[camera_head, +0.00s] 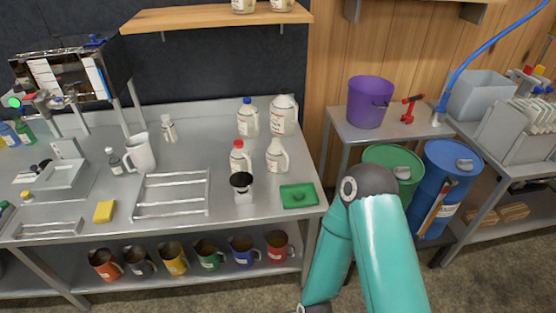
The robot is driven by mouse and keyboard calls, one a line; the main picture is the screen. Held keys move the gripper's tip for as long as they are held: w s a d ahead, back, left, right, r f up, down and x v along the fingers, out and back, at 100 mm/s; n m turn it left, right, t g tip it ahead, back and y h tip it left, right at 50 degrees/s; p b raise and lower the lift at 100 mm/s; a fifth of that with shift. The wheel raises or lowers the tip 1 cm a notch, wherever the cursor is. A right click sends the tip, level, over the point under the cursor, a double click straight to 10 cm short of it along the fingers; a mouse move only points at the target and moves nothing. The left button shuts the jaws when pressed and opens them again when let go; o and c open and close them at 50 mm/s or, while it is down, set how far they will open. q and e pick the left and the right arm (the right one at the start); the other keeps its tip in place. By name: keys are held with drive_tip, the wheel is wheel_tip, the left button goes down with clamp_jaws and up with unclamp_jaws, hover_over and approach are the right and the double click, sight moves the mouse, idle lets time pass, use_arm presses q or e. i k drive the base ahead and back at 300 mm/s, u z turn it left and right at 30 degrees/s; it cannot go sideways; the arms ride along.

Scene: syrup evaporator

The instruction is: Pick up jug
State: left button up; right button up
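Several jugs stand upright on the steel table (80,206). A white jug with a blue cap (247,118) and a larger white jug (284,116) stand at the back right. A white jug with a red cap (239,159) and another white jug (277,156) stand in front of them. A white open pitcher (141,153) stands further left. Which one the task means, I cannot tell. A teal arm of mine rises at the lower right, apart from the jugs in the picture. Neither gripper shows.
A dark-topped cup (242,188), a green tray (299,196), a wire rack (172,194) and a yellow sponge (104,211) lie near the table's front. Several coloured pitchers stand on the lower shelf. At right are a purple bucket (370,102), a green barrel (393,160) and a blue barrel (447,178).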

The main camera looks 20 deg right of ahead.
sight(277, 158)
drive_tip(key=z, duration=0.05)
drive_tip(key=i, duration=0.9)
drive_tip(key=u, duration=0.05)
